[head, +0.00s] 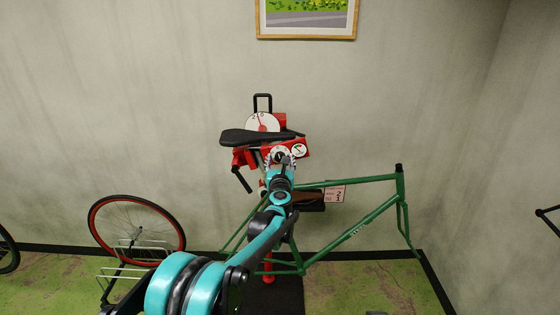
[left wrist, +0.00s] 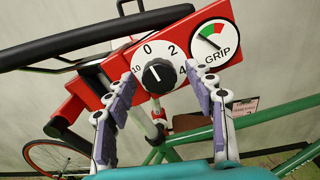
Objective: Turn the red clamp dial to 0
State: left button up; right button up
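The red clamp (head: 238,158) holds the green bike frame (head: 350,232) near the saddle. In the left wrist view, its red housing (left wrist: 88,98) carries a white dial plate marked 10, 0, 2 and 4, with a black knob (left wrist: 158,75) at its middle. A white line on the knob points up, roughly toward the 0; its exact setting is hard to read. My left gripper (left wrist: 164,80) is open, with one finger on each side of the dial; contact cannot be told. In the head view my left gripper (head: 280,158) covers much of the dial. My right gripper is out of view.
A GRIP gauge (left wrist: 212,40) sits right of the dial, close to the right finger. The black saddle (head: 255,137) lies just above. A wheel with a red rim (head: 137,230) stands at the left. Wall space right of the clamp is free.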

pick_arm(q)
jog(key=shift+s, duration=0.15)
jog(key=s, duration=1.1)
jog(key=shift+s, duration=0.4)
